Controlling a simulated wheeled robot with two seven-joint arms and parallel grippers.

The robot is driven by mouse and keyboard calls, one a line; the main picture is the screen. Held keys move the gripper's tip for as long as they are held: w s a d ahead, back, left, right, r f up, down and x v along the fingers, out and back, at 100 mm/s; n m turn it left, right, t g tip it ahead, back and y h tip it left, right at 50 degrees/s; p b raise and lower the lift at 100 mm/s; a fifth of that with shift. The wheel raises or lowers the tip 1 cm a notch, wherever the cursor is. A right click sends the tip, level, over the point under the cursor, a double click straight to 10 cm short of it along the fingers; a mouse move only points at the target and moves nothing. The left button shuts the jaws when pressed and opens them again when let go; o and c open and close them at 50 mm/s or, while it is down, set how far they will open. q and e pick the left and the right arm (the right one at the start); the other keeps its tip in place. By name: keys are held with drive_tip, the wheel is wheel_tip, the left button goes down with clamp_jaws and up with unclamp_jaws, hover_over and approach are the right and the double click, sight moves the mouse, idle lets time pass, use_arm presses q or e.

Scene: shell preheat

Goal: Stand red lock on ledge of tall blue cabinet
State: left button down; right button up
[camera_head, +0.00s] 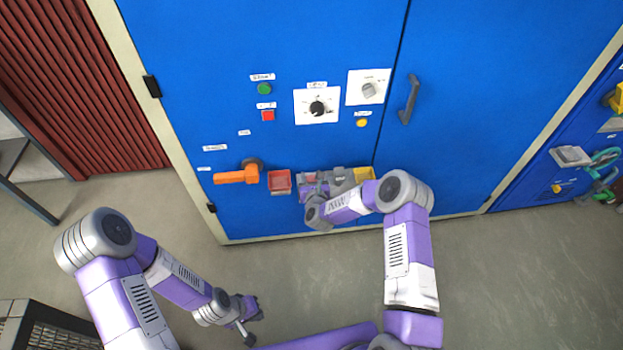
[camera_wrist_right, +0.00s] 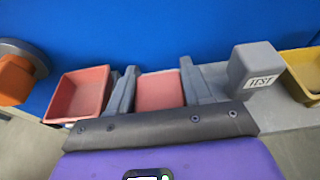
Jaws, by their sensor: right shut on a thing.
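The tall blue cabinet (camera_head: 300,45) fills the middle of the head view. A grey ledge (camera_wrist_right: 282,116) runs along its lower front, seen in the right wrist view. My right gripper (camera_wrist_right: 158,88) is at this ledge, its two grey fingers shut on a red block-like thing, which I take as the red lock (camera_wrist_right: 160,92). The fingers cover its sides and the gripper body hides its lower part, so I cannot tell whether it touches the ledge. My left gripper (camera_head: 248,320) hangs low over the floor, away from the cabinet; its fingers are too small to judge.
A red open bin (camera_wrist_right: 78,95) is left of the gripper. A grey block marked TEST (camera_wrist_right: 255,70) stands close on the right, with a yellow bin (camera_wrist_right: 303,72) beyond it. An orange handle (camera_head: 237,177) sticks out at the left. Open floor (camera_head: 520,275) lies at the right.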

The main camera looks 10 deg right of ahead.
drive_tip(key=shift+r, duration=0.1)
drive_tip(key=shift+f, duration=0.2)
drive_tip(key=o, duration=1.1)
drive_tip(key=shift+r, duration=0.1)
